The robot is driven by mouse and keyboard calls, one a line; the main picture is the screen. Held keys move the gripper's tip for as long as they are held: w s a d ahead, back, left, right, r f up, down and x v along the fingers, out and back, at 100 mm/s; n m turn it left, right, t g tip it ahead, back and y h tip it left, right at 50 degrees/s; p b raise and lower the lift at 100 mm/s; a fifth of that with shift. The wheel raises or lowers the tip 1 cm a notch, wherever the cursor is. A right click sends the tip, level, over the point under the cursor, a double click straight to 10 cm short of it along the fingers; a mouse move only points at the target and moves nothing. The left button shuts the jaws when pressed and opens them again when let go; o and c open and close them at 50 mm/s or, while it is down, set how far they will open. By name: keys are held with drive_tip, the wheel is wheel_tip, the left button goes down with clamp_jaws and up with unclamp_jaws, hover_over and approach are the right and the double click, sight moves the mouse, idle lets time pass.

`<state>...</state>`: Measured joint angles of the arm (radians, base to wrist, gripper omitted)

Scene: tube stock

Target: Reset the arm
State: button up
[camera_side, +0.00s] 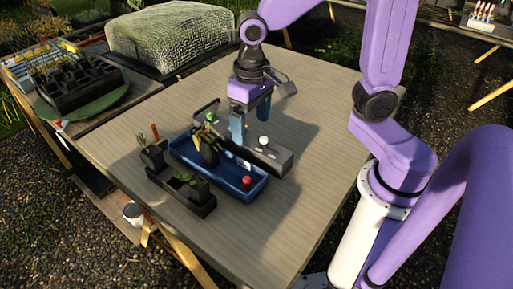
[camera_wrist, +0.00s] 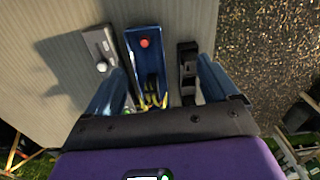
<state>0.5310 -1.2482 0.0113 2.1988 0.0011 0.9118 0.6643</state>
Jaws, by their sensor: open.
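My gripper (camera_side: 248,125) is purple and dark with blue fingers. It hangs above the table (camera_side: 310,190), over the far end of a grey box with a white knob (camera_side: 275,156). In the wrist view my gripper (camera_wrist: 158,95) has its fingers wide apart, with nothing between them that I can see held. Below and beyond the fingers lies a blue tray (camera_side: 225,181), which also shows in the wrist view (camera_wrist: 132,65).
The tray holds a red ball (camera_side: 246,181) and a black and yellow tool (camera_side: 208,150). A black planter (camera_side: 190,193) stands beside it. A netted cover (camera_side: 170,42) and a black pot tray (camera_side: 80,90) are at the back left. The table's front right is clear.

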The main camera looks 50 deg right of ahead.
drive_tip(key=s+d+n, duration=0.2)
drive_tip(key=s+n, duration=0.4)
drive_tip(key=s, duration=0.1)
drive_tip(key=s+d+n, duration=0.3)
drive_tip(key=s+n, duration=0.3)
drive_tip(key=s, duration=0.2)
drive_tip(key=shift+d, duration=0.2)
drive_tip(key=shift+f, duration=0.1)
